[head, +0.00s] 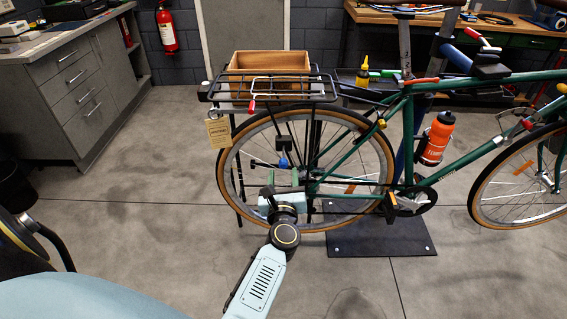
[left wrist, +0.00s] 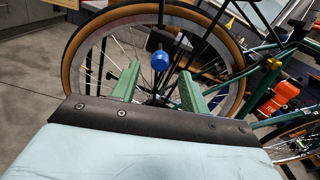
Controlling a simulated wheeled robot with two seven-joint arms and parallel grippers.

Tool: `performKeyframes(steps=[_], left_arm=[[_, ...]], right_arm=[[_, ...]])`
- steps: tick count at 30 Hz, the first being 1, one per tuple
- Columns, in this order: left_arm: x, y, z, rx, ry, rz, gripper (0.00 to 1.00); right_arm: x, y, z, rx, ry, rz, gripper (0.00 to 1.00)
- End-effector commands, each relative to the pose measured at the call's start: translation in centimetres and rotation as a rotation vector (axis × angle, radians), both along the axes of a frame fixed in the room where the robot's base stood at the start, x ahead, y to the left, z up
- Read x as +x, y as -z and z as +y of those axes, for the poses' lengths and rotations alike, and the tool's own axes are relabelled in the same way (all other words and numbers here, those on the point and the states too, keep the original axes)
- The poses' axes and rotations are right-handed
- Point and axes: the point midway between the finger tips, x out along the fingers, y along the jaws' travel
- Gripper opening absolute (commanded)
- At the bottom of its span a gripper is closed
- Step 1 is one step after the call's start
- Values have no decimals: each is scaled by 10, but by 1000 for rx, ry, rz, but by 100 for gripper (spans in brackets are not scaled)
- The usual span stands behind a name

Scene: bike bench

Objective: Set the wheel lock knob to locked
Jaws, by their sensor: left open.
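The blue knob (left wrist: 160,60) is in the upper middle of the left wrist view, in front of the rear wheel's spokes. It also shows small in the head view (head: 283,163). My left gripper (left wrist: 159,82) is open, with its two green fingers apart. In the left wrist view, the knob appears between and just beyond the fingertips. In the head view, my left gripper (head: 284,180) is just below the knob. I see no contact, and the gap in depth is hard to tell. Any lock marking is too small to read. My right gripper is not in view.
The green bike's rear wheel (head: 222,172) is around the knob. A rack (head: 290,97) with a wooden crate (head: 268,62) and a hanging tag (head: 218,132) are above. A dark floor plate (head: 400,238) is below right.

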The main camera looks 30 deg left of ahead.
Motion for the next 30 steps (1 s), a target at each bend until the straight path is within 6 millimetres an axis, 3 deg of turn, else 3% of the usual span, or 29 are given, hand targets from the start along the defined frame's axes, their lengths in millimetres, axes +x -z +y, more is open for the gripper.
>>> performKeyframes(steps=[3, 9, 21, 30], left_arm=[[21, 0, 13, 2, 0, -1, 45], [42, 0, 26, 2, 0, 0, 45], [49, 0, 30, 2, 0, 1, 45], [48, 0, 30, 2, 0, 2, 8]], right_arm=[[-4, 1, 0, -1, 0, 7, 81], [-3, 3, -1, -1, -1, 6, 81], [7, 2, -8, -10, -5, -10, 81], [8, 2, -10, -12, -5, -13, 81]])
